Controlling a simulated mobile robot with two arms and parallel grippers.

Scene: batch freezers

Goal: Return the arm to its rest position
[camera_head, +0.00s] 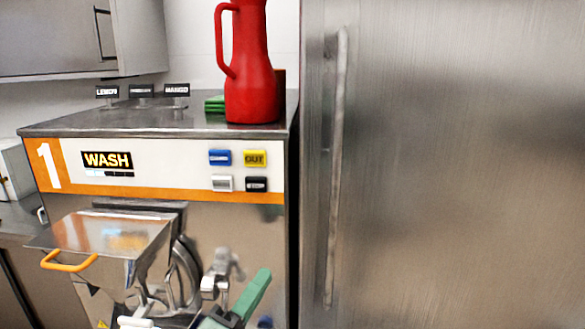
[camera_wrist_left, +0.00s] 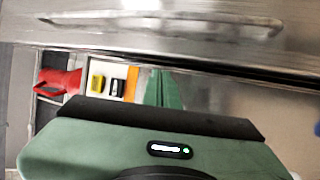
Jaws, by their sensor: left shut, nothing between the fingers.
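My left gripper (camera_head: 262,278) is low in the head view, in front of the machine's lower right front. Its green fingers are shut with nothing between them. In the left wrist view the closed green fingers (camera_wrist_left: 163,90) point towards the machine and the steel door, touching nothing that I can see. My right gripper is in neither view.
Batch freezer 1 (camera_head: 180,152) shows WASH, with a hopper (camera_head: 105,233) and orange handle at its front. A red jug (camera_head: 250,85) and small flavour signs (camera_head: 140,90) stand on top. A tall steel door (camera_head: 460,160) with a long handle (camera_head: 338,170) fills the right.

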